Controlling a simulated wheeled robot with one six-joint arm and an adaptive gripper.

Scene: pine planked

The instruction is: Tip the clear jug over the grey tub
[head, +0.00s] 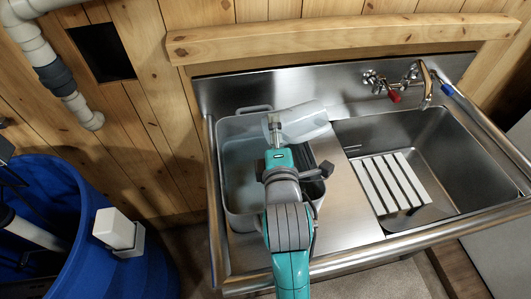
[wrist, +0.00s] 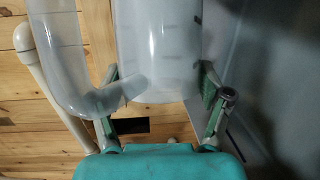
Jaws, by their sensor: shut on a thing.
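The clear jug (head: 306,121) is held up by my gripper (head: 275,130), above the right back part of the grey tub (head: 241,126). In the head view the jug looks tilted well over, its length running to the right. In the wrist view the jug's body (wrist: 160,45) sits between the two fingers of my gripper (wrist: 160,82), with its curved handle on the left. No stream shows from the jug. My arm hides part of the tub, so I cannot tell what is in it.
The tub stands at the left of a steel sink unit. To its right is a basin (head: 430,140) with a white slatted rack (head: 391,183). Taps (head: 393,92) rise at the back right. A blue barrel (head: 70,215) stands at the left. A wooden ledge (head: 330,40) runs behind.

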